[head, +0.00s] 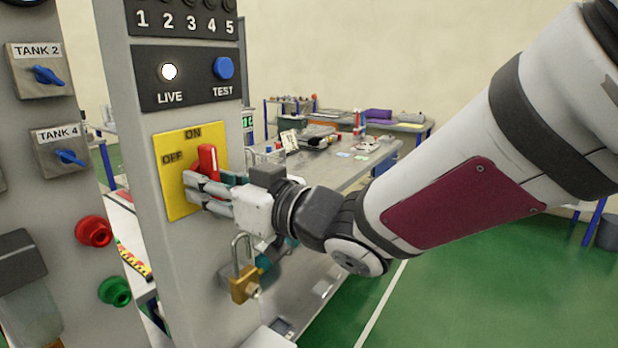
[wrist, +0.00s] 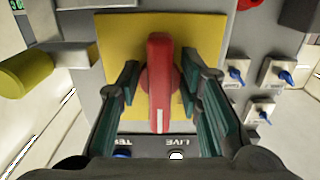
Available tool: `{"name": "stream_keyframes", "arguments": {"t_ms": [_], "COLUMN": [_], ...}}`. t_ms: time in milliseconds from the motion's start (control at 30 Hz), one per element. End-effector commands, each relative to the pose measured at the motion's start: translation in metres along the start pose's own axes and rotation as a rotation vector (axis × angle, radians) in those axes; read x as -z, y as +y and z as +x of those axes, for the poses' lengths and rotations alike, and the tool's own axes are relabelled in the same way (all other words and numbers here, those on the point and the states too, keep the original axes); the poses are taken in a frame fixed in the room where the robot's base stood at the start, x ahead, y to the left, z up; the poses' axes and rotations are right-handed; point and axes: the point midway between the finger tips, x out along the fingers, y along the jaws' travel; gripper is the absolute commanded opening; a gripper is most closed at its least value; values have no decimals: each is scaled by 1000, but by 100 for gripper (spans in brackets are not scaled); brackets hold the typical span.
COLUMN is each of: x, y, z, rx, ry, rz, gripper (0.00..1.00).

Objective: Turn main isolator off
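The main isolator is a red rotary handle (head: 207,160) on a yellow plate (head: 172,181) marked ON at the top and OFF at the left. The handle stands roughly upright, towards ON. In the wrist view, which is upside down, the handle (wrist: 160,85) has a white line on its end nearest the LIVE and TEST panel. My gripper (head: 212,183) is at the plate, partly covering the handle in the head view. In the wrist view its fingers (wrist: 161,82) are apart, one on each side of the handle, with visible gaps.
A brass padlock (head: 245,284) hangs below the plate. Above are a lit LIVE lamp (head: 169,71) and a blue TEST button (head: 223,68). Blue tank knobs (head: 48,75) and red (head: 94,231) and green (head: 115,292) buttons are at the left. Green floor is open at the right.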

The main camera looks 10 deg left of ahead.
Motion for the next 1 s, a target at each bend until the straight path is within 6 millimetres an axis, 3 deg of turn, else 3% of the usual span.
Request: {"name": "stream_keyframes", "arguments": {"t_ms": [100,467,1000], "x": [0,-1,-2], "y": [0,1,5], "z": [0,0,0], "rx": [0,0,0], "ry": [0,0,3], "rz": [0,-52,-483], "gripper": [5,5,5]}}
